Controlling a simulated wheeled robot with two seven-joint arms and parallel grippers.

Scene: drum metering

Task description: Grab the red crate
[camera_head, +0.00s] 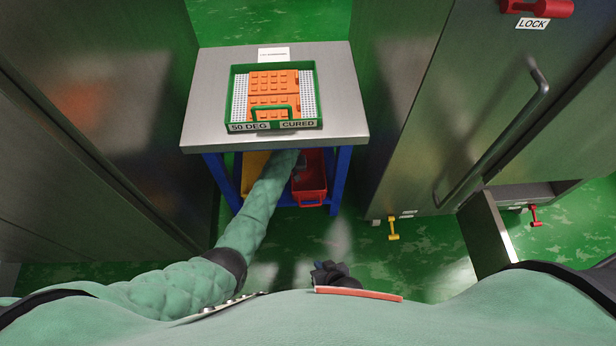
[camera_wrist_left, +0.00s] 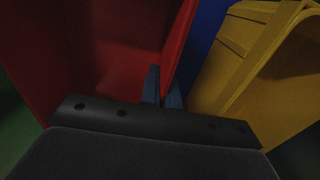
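The red crate (camera_head: 311,182) stands under the steel-topped table, right of a yellow crate (camera_head: 255,168). My left arm reaches under the table top, and the table edge partly hides its gripper. In the left wrist view, the red crate (camera_wrist_left: 90,50) fills the left side. My left gripper (camera_wrist_left: 162,88) has its narrow fingertips close together on either side of the red crate's wall, and looks shut on it. My right gripper (camera_head: 330,272) is dark and low in front of my body, apart from the crates; its finger opening does not show clearly.
A green tray (camera_head: 275,126) with orange bricks, labelled "50 DEG CURED", sits on the table (camera_head: 345,122). Blue table legs (camera_head: 341,180) flank the crates. Steel cabinets stand on both sides; an open drawer (camera_head: 487,235) juts out at right. Green floor (camera_head: 425,250) is clear in front.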

